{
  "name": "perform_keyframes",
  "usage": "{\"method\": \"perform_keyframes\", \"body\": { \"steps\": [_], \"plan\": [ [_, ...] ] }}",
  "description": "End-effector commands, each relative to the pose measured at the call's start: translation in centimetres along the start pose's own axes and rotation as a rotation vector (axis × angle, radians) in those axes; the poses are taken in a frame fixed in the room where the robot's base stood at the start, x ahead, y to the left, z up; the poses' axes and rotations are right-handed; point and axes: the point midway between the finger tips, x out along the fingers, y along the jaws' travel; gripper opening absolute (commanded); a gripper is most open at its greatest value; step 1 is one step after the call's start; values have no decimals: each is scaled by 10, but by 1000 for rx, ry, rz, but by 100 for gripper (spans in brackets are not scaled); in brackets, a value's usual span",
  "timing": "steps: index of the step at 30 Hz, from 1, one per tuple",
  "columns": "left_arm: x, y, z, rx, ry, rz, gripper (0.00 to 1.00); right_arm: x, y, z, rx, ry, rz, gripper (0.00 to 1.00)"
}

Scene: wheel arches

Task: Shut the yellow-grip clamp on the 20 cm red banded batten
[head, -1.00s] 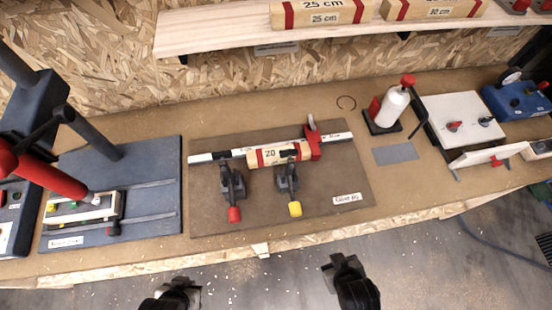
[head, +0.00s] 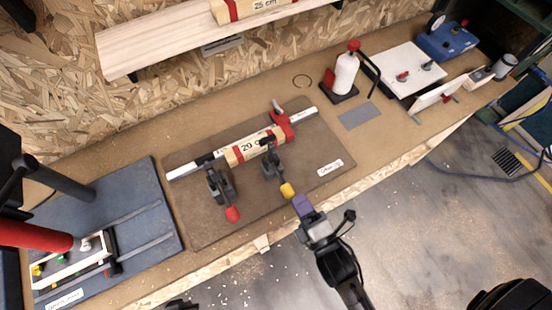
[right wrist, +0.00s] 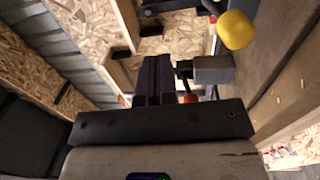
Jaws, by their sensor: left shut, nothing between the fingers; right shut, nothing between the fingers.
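The red banded batten (head: 243,152), marked 20, lies on the brown board against a white rail, beside a red stop. The yellow-grip clamp (head: 271,166) stands at the batten's front side, its yellow grip (head: 287,190) pointing toward the bench front. I cannot tell whether its pad touches the batten. My right gripper (head: 302,204), with purple fingertips, is shut and empty just in front of the yellow grip. In the right wrist view the grip (right wrist: 237,30) is right of and above the fingers (right wrist: 153,80), apart from them. My left gripper (head: 181,304) barely shows at the bottom edge, shut and empty.
A red-grip clamp (head: 219,190) stands left of the yellow one. A blue-grey plate fixture (head: 140,205) is at the left, a white bottle (head: 345,74) behind right. A wooden shelf (head: 165,40) hangs above the back. The brown board's (head: 200,232) front is mostly clear.

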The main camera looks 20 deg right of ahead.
Motion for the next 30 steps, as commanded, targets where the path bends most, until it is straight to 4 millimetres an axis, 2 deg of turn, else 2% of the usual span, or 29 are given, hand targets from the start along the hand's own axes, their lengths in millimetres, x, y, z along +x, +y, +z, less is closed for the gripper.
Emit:
{"method": "perform_keyframes", "body": {
  "steps": [12,18,24,30],
  "plan": [
    [-6,-5,-2,12,0,-11,0,75,1,0,3,0,2,0],
    [-8,-5,-2,12,0,-12,0,104,1,0,3,0,1,0],
    [-8,-4,-2,10,0,-10,0,120,0,0,3,0,-2,0],
    [-8,-2,-3,2,1,-4,0,126,0,0,4,1,-2,0]
  ]
}}
